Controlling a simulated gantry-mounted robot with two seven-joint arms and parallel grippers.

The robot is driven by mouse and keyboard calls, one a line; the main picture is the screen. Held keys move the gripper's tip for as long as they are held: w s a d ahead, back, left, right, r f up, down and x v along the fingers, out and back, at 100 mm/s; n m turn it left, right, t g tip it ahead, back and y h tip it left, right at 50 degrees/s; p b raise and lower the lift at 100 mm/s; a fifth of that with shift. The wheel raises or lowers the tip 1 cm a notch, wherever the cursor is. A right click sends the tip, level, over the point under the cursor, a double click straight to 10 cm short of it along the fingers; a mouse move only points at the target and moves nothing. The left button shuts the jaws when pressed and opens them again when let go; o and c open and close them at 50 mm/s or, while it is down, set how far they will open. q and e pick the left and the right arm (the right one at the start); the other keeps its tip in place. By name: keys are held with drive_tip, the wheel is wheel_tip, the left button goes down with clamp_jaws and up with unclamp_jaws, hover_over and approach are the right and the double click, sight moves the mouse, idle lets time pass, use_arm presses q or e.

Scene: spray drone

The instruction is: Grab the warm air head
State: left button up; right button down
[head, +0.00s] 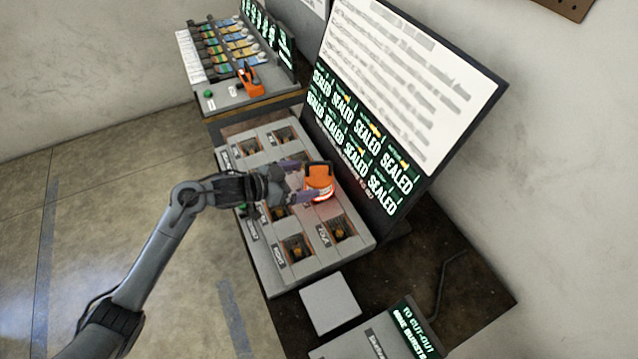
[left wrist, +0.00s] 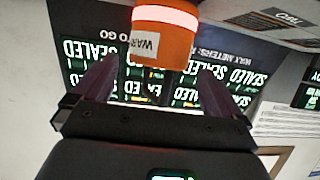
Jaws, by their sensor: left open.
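The warm air head is an orange block with a black handle and a glowing band (head: 319,182). It stands over the grey panel, in front of the sealed display. In the left wrist view the orange head (left wrist: 165,40) bears a white label reading "WAR", partly cut off. My left gripper (head: 296,185) is open, its two purple fingers pointing at the head. In the left wrist view the fingers (left wrist: 155,82) lie to either side of the head's lower end, and I cannot tell whether they touch it. My right gripper is not in view.
The grey panel (head: 285,272) has several recessed square bays with small yellow fittings. A tall board (head: 405,75) with rows reading "SEALED" stands behind it. A second station (head: 225,97) with an orange tool is at the back left. A pale block (head: 329,303) sits in front.

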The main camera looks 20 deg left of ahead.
sight(313, 177)
use_arm(q)
drive_tip(key=shift+b+x, duration=0.35)
drive_tip(key=shift+x, duration=2.65)
drive_tip(key=shift+s, duration=0.1)
drive_tip(key=c, duration=1.2)
drive_tip(key=shift+c, duration=0.9)
drive_tip(key=shift+r, duration=0.15)
